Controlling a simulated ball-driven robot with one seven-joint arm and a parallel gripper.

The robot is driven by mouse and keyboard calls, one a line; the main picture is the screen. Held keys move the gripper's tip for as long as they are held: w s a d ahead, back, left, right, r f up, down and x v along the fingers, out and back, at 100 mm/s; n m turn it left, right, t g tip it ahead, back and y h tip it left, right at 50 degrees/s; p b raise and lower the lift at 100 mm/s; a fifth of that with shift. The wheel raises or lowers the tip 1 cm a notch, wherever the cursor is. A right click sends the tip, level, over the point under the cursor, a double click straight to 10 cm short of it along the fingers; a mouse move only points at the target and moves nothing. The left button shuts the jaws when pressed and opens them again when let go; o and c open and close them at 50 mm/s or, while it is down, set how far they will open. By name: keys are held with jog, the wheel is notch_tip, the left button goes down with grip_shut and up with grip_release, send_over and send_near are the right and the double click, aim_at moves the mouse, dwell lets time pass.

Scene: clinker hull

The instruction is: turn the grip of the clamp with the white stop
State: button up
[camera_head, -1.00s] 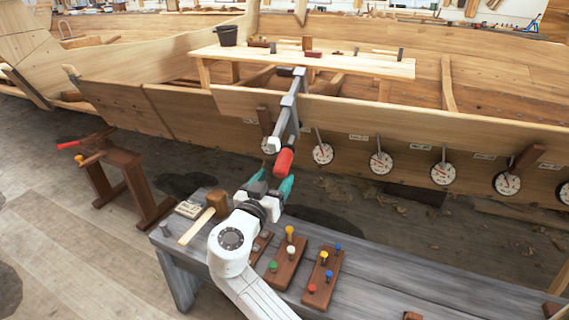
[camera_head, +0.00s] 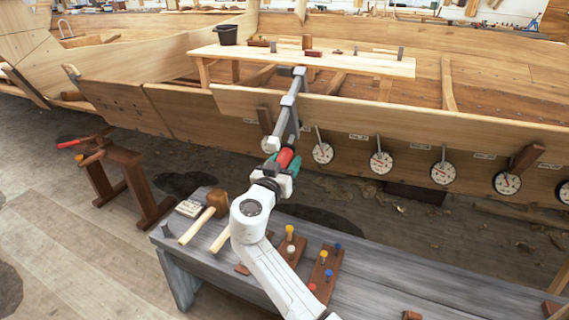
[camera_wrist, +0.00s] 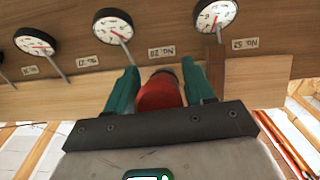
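The clamp (camera_head: 286,108) with the white stop (camera_head: 271,145) hangs on the edge of the hull, its bar sloping down towards me. Its red grip (camera_head: 285,157) is at the lower end, and it also shows in the wrist view (camera_wrist: 160,93). My gripper (camera_head: 281,163) has come up to this grip from below. Its two teal fingers (camera_wrist: 160,80) stand on either side of the red grip and look open. Firm contact with the grip does not show. The white stop is not visible in the wrist view.
Another clamp with a red handle (camera_head: 68,144) and yellow stop lies on a wooden stand (camera_head: 125,180) at left. The grey bench (camera_head: 400,275) below holds a mallet (camera_head: 217,200) and peg boards (camera_head: 322,272). Round dials (camera_head: 382,163) line the hull.

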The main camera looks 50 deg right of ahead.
jog(key=c, duration=0.7)
jog(key=shift+f, duration=0.1)
jog(key=shift+f+n+g+h+b, duration=0.1)
jog(key=shift+n+g+h+b, duration=0.3)
jog(key=shift+g+b, duration=0.55)
jog(key=shift+s+n+g+b, duration=0.1)
jog(key=shift+n+g+b, duration=0.25)
jog(key=shift+b, duration=0.55)
jog(key=shift+s+n+g+h+b, duration=0.15)
jog(key=shift+n+g+h+b, duration=0.55)
jog(key=shift+n+g+b, duration=0.25)
jog(key=shift+r+n+g+h+b, duration=0.25)
jog(key=shift+r+n+h+b, duration=0.05)
jog(key=shift+n+b, duration=0.25)
jog(key=shift+r, duration=0.1)
